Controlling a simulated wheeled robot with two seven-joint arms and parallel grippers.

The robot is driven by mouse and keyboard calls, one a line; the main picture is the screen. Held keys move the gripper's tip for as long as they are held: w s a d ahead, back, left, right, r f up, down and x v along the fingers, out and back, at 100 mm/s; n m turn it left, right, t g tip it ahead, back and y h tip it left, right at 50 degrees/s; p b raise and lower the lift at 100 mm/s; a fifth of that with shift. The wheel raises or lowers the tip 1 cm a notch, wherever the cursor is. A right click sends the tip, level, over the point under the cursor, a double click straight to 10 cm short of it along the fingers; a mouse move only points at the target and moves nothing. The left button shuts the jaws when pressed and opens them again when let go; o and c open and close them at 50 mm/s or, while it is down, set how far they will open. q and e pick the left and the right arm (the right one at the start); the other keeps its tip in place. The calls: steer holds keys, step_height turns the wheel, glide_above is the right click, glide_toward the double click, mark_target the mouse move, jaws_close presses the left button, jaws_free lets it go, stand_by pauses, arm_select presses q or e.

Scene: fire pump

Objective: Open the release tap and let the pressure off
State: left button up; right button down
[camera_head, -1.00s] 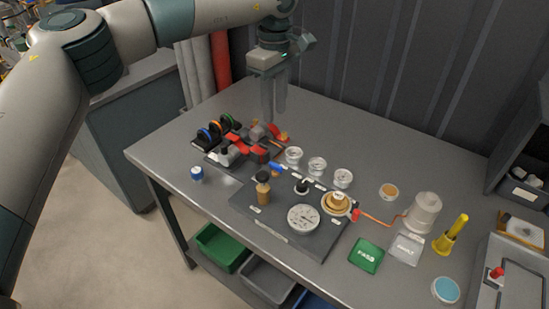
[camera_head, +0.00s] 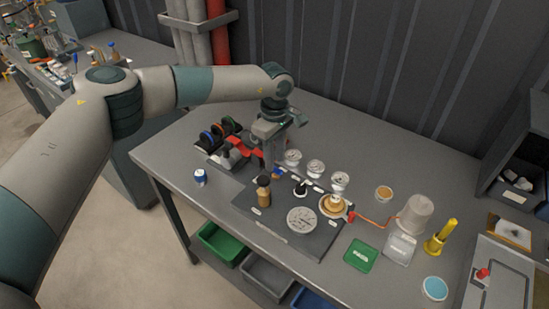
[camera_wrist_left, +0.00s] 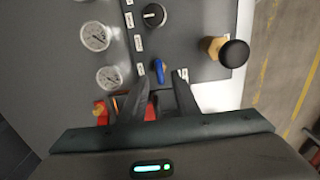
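The pump board (camera_head: 285,238) is a dark grey plate on the bench. The release tap appears to be the small blue lever (camera_head: 277,174) at the board's far left corner; the blue lever (camera_wrist_left: 159,71) also shows in the left wrist view. My left gripper (camera_head: 273,168) points down over that corner, partly hiding the lever. In the left wrist view its two fingers (camera_wrist_left: 159,82) are apart, with the lever between and just beyond the tips; contact cannot be told. My right gripper is out of view.
Red tools (camera_head: 243,150) lie close behind the gripper.

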mark_target(276, 170)
arm_select(q)
steer(key=shift+f+p, duration=0.3)
steer(key=shift+f, duration=0.9)
jaws_close()
